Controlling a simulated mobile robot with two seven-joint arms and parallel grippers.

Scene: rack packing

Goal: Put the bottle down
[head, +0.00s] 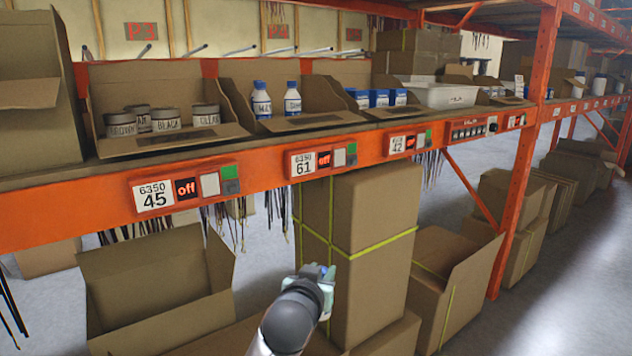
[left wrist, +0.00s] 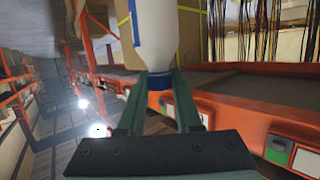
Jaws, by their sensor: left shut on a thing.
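My left gripper (head: 319,278) is in the lower middle of the head view, below the orange shelf edge and in front of a tall closed carton. In the left wrist view its two greenish fingers are shut on the blue cap (left wrist: 158,82) of a white bottle (left wrist: 168,35). The bottle extends away from the fingers, and its far end is cut off by the frame. In the head view the held bottle is mostly hidden by the gripper. My right gripper is in neither view.
Two similar bottles (head: 262,100) stand in a bin on the orange shelf (head: 260,180), with jars (head: 167,119) to their left. An open carton (head: 150,290) stands lower left. A tall carton (head: 378,250) strapped in yellow-green stands beyond my gripper. Another open carton (head: 455,262) is on the right.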

